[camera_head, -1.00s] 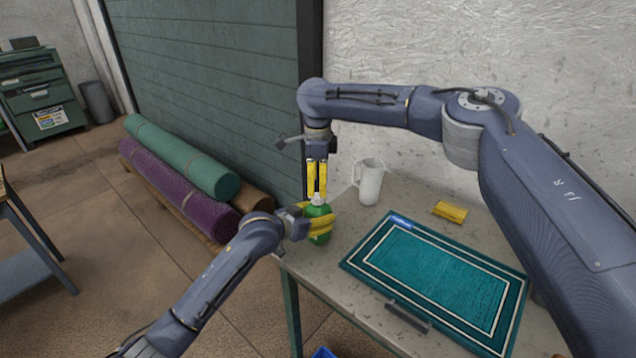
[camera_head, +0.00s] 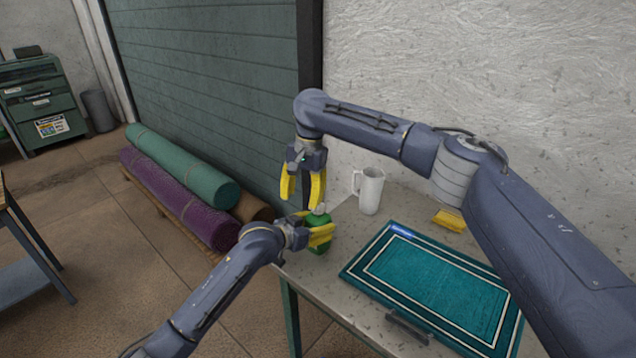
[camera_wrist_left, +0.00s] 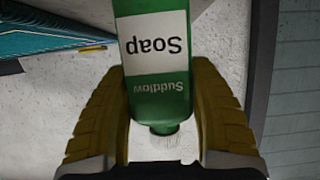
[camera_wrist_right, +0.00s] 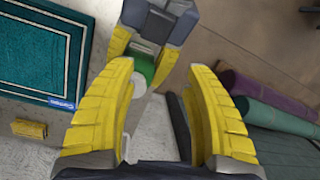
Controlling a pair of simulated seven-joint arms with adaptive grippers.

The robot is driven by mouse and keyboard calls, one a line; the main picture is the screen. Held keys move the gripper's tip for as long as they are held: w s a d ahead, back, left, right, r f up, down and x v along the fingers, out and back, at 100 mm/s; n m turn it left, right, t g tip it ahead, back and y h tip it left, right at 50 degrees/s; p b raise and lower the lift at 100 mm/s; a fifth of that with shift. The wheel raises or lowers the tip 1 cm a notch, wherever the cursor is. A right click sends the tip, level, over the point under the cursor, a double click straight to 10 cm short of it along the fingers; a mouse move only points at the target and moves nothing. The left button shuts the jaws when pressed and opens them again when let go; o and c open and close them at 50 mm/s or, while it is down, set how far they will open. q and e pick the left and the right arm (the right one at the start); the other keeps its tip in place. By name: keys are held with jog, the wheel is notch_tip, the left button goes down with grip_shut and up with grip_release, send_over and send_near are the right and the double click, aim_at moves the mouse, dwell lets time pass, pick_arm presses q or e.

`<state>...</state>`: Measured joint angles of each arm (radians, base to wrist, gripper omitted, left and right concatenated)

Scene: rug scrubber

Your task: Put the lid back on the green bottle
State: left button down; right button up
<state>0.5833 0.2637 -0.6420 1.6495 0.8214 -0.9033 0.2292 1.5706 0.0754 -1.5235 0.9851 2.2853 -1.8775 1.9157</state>
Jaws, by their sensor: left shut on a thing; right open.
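The green bottle (camera_head: 318,244), labelled "Soap Suddlow", is upright at the near left corner of the workbench. My left gripper (camera_head: 322,232) is shut on the bottle's side; its yellow fingers flank the bottle in the left wrist view (camera_wrist_left: 160,100). A white ribbed lid (camera_wrist_left: 165,145) sits on the bottle's top, and it also shows in the right wrist view (camera_wrist_right: 138,88). Whether it is fully tight I cannot tell. My right gripper (camera_head: 301,200) is open and empty, just above and left of the lid. Whether the bottle's base touches the bench is unclear.
The workbench (camera_head: 345,290) holds a white jug (camera_head: 369,191) behind the bottle, a teal bordered rug (camera_head: 435,285) to the right and a yellow block (camera_head: 450,219) near the wall. Rolled rugs (camera_head: 185,170) lie on the floor at left.

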jog(key=d+r+n, duration=0.1)
jog(key=n, duration=0.7)
jog(key=w+d+r+n, duration=0.1)
jog(key=n, duration=0.7)
jog(key=d+r+n, duration=0.1)
jog(key=n, duration=0.7)
jog(key=shift+w+t+h, duration=0.3)
jog(key=shift+h, duration=0.1)
jog(key=n, duration=0.2)
jog(key=d+n, duration=0.1)
jog(key=n, duration=0.1)
jog(key=shift+w+h, duration=0.15)
jog(key=shift+h, duration=0.15)
jog(key=n, duration=0.4)
jog(key=shift+d, duration=0.15)
jog(key=shift+n, duration=0.3)
